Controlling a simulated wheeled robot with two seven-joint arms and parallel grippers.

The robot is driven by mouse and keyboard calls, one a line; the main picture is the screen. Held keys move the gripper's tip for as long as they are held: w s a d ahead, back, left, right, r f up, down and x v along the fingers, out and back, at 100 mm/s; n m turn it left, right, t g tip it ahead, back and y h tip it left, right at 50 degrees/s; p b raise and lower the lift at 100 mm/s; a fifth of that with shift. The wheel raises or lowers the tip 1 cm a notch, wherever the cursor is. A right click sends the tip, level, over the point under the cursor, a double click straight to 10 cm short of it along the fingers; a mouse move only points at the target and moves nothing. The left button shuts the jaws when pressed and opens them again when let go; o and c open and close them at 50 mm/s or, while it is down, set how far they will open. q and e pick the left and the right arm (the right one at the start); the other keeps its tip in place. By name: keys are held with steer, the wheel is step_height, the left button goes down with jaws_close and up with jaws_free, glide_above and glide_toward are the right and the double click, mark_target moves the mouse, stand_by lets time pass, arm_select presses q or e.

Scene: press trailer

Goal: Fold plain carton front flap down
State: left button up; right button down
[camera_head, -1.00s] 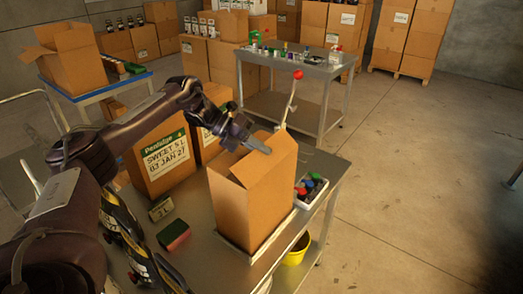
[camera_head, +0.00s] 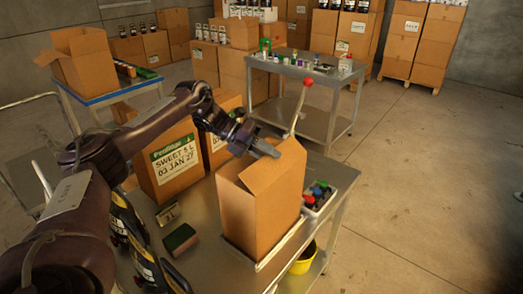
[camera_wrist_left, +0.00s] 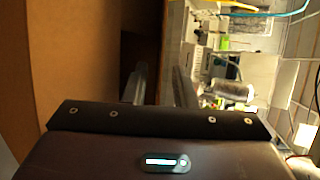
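The plain carton (camera_head: 262,212) stands upright on the metal bench, with its top open. One top flap (camera_head: 282,165) stands up on its right side. My left gripper (camera_head: 268,149) is at the carton's top, beside that flap, its fingers pointing right. I cannot tell whether it touches the flap. A brown cardboard surface (camera_wrist_left: 55,60) fills the left of that view. The carton's inside is mostly hidden. My right gripper is not in view.
A lever with a red knob (camera_head: 308,82) rises behind the carton. A tray of bottles (camera_head: 318,196) is close on its right. Labelled cartons (camera_head: 175,163) stand behind left. A green-topped sponge-like block (camera_head: 180,238) lies on the bench (camera_head: 205,215). A yellow bucket (camera_head: 303,262) is below.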

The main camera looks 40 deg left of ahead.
arm_select(q)
steer(key=b+v, duration=0.1)
steer(key=v, duration=0.4)
steer(key=shift+a+r, duration=0.15)
steer(key=shift+p+v, duration=0.35)
steer(key=shift+v, duration=0.55)
steer(key=shift+a, duration=0.1)
steer(key=shift+s, duration=0.1)
